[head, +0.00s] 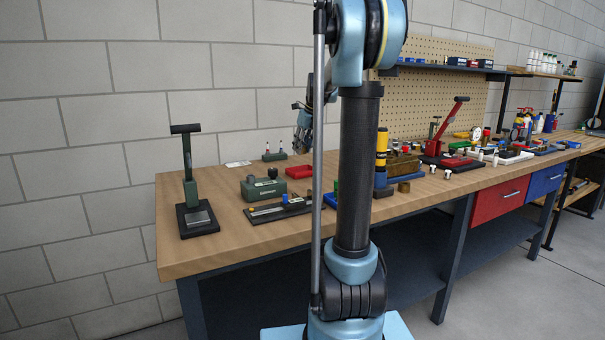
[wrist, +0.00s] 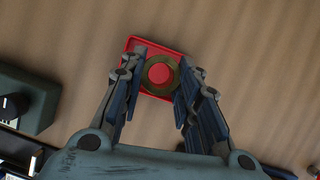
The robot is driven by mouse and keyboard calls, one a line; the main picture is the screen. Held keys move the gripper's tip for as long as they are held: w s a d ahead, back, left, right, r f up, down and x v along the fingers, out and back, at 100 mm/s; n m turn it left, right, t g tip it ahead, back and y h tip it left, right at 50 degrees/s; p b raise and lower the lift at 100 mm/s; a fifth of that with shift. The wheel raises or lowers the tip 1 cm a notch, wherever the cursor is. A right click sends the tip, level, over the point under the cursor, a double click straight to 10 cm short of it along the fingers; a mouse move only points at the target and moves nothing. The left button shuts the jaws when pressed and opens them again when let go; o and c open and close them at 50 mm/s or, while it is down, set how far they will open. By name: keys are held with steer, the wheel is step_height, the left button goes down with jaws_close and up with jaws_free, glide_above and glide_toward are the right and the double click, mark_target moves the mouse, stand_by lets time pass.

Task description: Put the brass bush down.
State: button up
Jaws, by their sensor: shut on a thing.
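The brass bush (wrist: 161,59) is a short ring with a round hole, seen from above in the wrist view. My gripper (wrist: 161,74) is shut on it, with one finger on each side. The small red tray (wrist: 130,46) lies below the bush, and its red floor shows through the hole. I cannot tell whether the bush touches the tray floor. In the head view my gripper (head: 303,135) points down above the wooden bench, partly behind my arm. The red tray (head: 299,171) shows below it. The bush cannot be made out there.
A green block with a black knob (head: 263,188) stands beside the tray, also left in the wrist view (wrist: 22,98). A dark tray with a ruler (head: 275,211) lies in front. A small rack (head: 274,156) stands behind. A green press (head: 191,190) stands at the left.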

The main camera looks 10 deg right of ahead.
steer(key=shift+f, duration=4.25)
steer(key=o, duration=1.2)
steer(key=v, duration=1.2)
steer(key=shift+s, duration=0.1)
